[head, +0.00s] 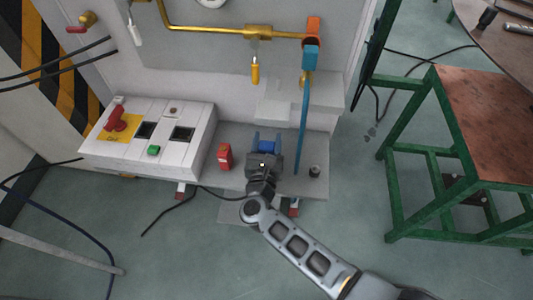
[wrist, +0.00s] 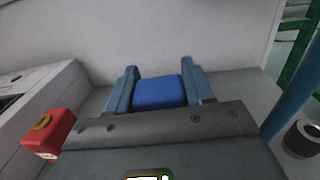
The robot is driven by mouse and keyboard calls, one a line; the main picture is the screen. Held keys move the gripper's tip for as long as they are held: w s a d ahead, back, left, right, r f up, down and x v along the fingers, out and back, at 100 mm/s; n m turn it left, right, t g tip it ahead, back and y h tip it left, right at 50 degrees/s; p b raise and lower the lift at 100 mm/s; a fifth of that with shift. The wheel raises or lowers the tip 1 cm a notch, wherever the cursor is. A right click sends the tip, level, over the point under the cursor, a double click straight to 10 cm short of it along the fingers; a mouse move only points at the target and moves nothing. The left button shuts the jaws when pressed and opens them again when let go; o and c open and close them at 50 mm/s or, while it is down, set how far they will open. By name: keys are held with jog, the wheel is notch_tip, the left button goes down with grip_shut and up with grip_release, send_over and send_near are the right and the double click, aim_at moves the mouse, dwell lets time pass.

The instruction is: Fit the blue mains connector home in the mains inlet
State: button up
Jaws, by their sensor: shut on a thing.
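The blue mains connector (head: 269,147) is between the two fingers of my gripper (head: 266,141), over the grey ledge at the foot of the generator cabinet. In the wrist view the blue connector (wrist: 158,92) shows as a block between the blue-grey fingers of my gripper (wrist: 160,78), which are shut on it. The connector's lower part is hidden by the gripper body. I cannot make out the mains inlet for certain in either view, nor whether the connector touches it.
A red block (head: 225,157) stands left of my gripper, and a dark round fitting (head: 314,171) to its right. A blue pipe (head: 302,125) rises close on the right. The white control box (head: 150,138) is left; a green-framed table (head: 470,105) is right.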

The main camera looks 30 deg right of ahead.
jog(key=shift+c, duration=1)
jog(key=shift+s+r, duration=0.1)
jog(key=shift+r, duration=0.05)
